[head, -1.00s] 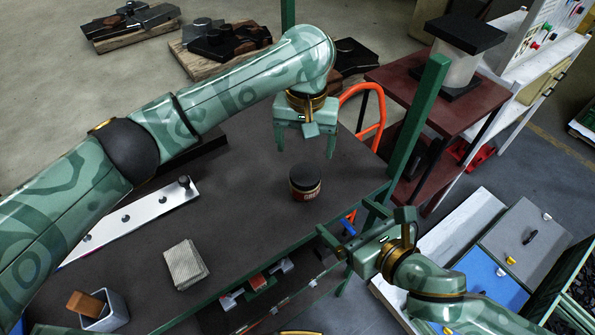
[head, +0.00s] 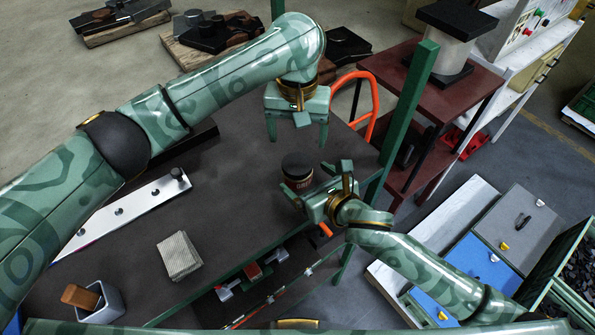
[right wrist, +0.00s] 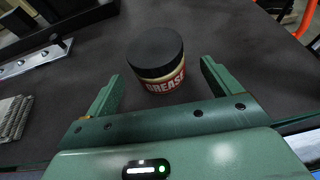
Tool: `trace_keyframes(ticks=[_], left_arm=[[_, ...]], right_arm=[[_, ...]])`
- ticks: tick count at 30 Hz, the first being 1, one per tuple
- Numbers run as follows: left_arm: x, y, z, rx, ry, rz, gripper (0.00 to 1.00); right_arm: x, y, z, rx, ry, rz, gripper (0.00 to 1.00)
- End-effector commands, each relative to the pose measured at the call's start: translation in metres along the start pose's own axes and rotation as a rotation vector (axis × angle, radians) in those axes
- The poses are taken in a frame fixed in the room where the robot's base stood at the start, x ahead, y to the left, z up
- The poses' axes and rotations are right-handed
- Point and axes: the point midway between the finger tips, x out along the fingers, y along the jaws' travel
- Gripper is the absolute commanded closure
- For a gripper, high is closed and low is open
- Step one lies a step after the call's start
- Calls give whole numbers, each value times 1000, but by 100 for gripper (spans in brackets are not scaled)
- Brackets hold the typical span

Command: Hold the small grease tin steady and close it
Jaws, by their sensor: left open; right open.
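The grease tin (head: 298,173) stands upright on the dark bench top (head: 230,215). It has a black lid on top and a red label reading GREASE, with a pale band under the lid in the right wrist view (right wrist: 156,58). I cannot tell how tightly the lid sits. My left gripper (head: 297,135) is open and empty, pointing down above and a little behind the tin. My right gripper (head: 315,182) is open at the tin's near right side. In the right wrist view its fingers (right wrist: 160,82) point toward the tin, one on each side, with gaps to it.
A metal strip with a black knob (head: 125,212) lies on the bench to the left. A folded grey cloth (head: 179,256) and a grey cup with a brown-handled tool (head: 98,303) are near the front left. A green post (head: 405,110) rises at the right edge.

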Motion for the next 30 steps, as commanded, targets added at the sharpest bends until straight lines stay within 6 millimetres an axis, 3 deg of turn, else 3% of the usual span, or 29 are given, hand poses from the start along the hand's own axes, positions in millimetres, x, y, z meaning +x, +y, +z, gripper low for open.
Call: trace_keyframes(ticks=[3,9,20,27,30], left_arm=[[0,0,0,0,0,0,21],[0,0,0,0,0,0,21],[0,0,0,0,0,0,21],[0,0,0,0,0,0,21],[2,3,2,1,-7,9,21]], right_arm=[[18,0,0,2,0,0,10],[35,1,0,0,0,1,10],[38,0,0,0,0,1,10],[38,0,0,0,0,1,77],[38,0,0,0,0,1,100]])
